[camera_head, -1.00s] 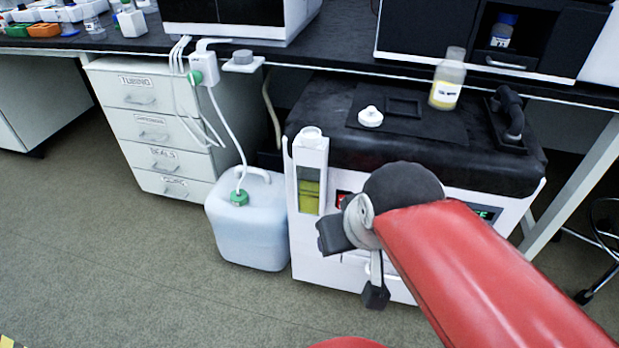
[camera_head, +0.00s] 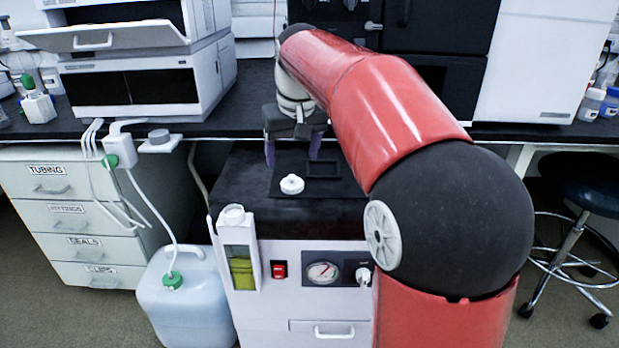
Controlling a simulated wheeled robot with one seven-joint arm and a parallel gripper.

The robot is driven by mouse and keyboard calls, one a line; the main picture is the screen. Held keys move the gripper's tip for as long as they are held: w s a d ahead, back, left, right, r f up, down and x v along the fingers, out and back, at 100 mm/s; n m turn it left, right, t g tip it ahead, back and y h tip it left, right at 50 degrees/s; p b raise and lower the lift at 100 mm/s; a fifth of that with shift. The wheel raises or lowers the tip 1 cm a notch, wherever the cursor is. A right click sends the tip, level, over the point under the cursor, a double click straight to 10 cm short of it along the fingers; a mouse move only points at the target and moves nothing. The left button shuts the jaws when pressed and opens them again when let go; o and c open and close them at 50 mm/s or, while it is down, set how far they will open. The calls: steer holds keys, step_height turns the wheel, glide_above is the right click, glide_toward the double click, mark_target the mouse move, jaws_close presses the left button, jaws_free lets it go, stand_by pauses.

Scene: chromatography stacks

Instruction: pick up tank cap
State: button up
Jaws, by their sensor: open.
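The tank cap (camera_head: 292,184) is a small white round cap with a raised knob. It lies on the dark mat (camera_head: 290,167) on top of the white machine (camera_head: 300,255). My gripper (camera_head: 292,157) is open and points down, just beyond and above the cap. Its two purplish fingers are apart, one to the left and one to the right of the cap in the picture. Nothing shows between them. The tank (camera_head: 241,262), a narrow clear vessel with yellow-green liquid and a white neck, stands at the machine's front left corner.
A dark square frame (camera_head: 324,169) lies on the mat right of the cap. My red arm hides the machine's right side. A white jug (camera_head: 185,305) with tubing stands on the floor at left, by the drawers (camera_head: 75,225). Instruments (camera_head: 130,85) stand on the bench behind.

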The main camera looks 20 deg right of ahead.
mark_target(293, 178)
steer(key=shift+w+d+f, duration=0.1)
steer(key=shift+w+d, duration=0.05)
steer(key=shift+w, duration=0.25)
steer(key=shift+w+f, duration=0.1)
steer(key=shift+f, duration=0.25)
steer(key=x, duration=0.4)
steer(key=b+x, duration=0.1)
steer(key=x, duration=0.2)
steer(key=shift+s+d, duration=0.1)
steer(key=shift+s, duration=0.2)
steer(key=shift+c, duration=0.4)
steer(key=c, duration=1)
